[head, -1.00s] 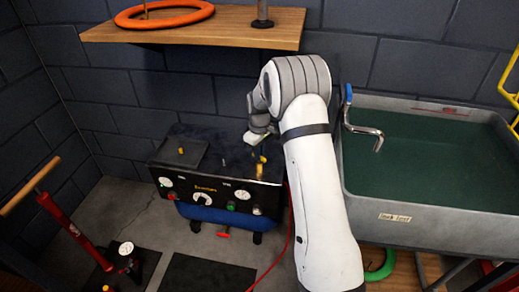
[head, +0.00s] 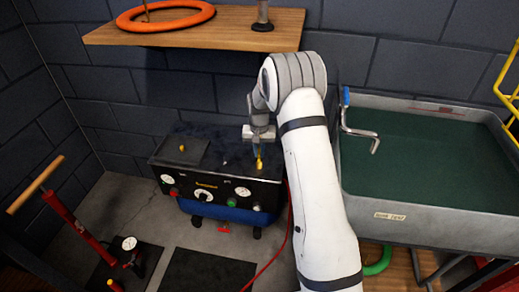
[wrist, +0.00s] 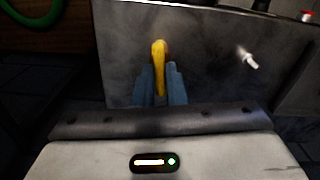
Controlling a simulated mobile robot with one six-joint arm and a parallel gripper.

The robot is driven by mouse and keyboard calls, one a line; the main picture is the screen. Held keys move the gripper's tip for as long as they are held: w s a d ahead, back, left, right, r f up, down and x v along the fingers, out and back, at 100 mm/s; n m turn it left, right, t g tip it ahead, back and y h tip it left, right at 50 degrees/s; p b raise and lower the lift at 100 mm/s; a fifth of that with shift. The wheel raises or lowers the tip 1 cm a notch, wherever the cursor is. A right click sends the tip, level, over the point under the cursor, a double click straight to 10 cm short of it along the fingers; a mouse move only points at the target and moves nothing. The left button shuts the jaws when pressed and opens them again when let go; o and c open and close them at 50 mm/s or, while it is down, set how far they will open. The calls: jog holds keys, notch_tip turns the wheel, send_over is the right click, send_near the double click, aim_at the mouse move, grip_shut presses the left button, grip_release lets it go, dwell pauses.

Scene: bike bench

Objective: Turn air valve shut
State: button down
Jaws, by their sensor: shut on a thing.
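The air valve is a yellow lever (head: 259,164) on the right part of the black top of the compressor (head: 215,186). It also shows in the wrist view (wrist: 159,56), upright in the picture, with its lower part between the blue fingers. My gripper (head: 258,152) is over the compressor's top at the lever, and in the wrist view its fingers (wrist: 160,84) are shut on the lever. The lever's base is partly hidden by the fingers.
A smaller yellow knob (head: 182,148) stands on the compressor's left. A wooden shelf (head: 240,30) with an orange ring (head: 165,24) is above. A grey sink (head: 440,150) stands to the right, a red floor pump (head: 80,225) to the left. A red hose (head: 283,250) trails in front.

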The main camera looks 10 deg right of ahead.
jog(key=shift+s+d+m, duration=0.1)
jog(key=shift+m, duration=0.9)
jog(key=shift+f, duration=0.1)
jog(key=c, duration=1.5)
grip_release()
jog(key=shift+r, duration=0.2)
